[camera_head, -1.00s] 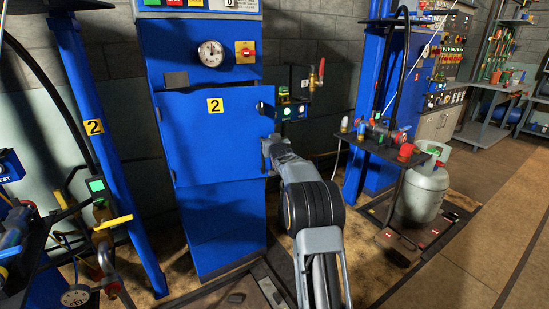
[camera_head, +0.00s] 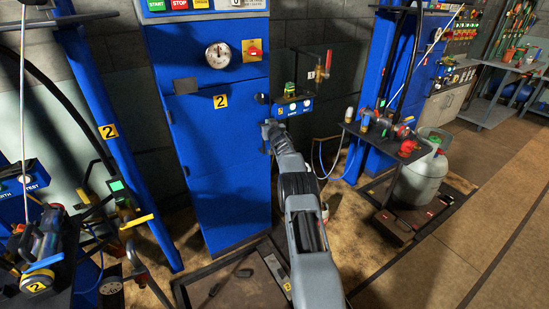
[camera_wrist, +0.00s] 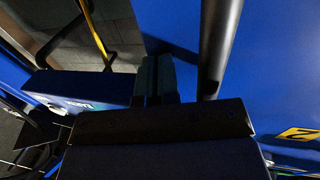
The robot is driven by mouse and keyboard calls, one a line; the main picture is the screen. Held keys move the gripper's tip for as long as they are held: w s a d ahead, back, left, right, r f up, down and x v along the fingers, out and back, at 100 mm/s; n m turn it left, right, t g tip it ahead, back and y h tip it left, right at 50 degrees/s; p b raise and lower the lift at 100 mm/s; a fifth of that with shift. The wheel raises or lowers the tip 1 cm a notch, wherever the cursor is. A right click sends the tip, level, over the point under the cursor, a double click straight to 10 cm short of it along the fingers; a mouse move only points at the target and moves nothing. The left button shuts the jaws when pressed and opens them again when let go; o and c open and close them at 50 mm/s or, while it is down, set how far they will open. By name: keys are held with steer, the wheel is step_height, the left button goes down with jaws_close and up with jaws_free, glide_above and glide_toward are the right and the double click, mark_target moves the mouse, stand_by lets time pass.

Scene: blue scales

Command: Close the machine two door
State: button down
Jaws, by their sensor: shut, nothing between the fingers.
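The machine two door (camera_head: 215,135) is the blue panel with the yellow "2" label on the front of the blue cabinet (camera_head: 228,205). It looks flush or nearly flush with the cabinet, with no clear gap in the head view. My gripper (camera_head: 269,128) is at the door's right edge, shut and empty. Whether it touches the door is unclear. In the wrist view the gripper fingers (camera_wrist: 155,78) are together beside a dark round bar (camera_wrist: 216,45), which stands before the blue door face (camera_wrist: 280,60). A small dark knob (camera_head: 262,98) sits at the door's upper right edge.
A small blue control box (camera_head: 293,107) is on the wall right of the cabinet. A dark stand (camera_head: 385,140) and a grey gas cylinder (camera_head: 422,180) stand further right. A cluttered bench (camera_head: 45,245) is at left. Open floor (camera_head: 480,220) lies at right.

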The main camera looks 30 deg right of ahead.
steer(key=shift+w+a+r, duration=0.1)
steer(key=shift+w+r, duration=0.05)
steer(key=shift+r, duration=0.45)
steer(key=shift+a+r, duration=0.2)
steer(key=shift+r, duration=0.1)
steer(key=s+d+f+b, duration=0.1)
steer(key=s+b, duration=0.1)
steer(key=s, duration=1.2)
steer(key=shift+s+f+b, duration=0.15)
steer(key=shift+f+b, duration=0.25)
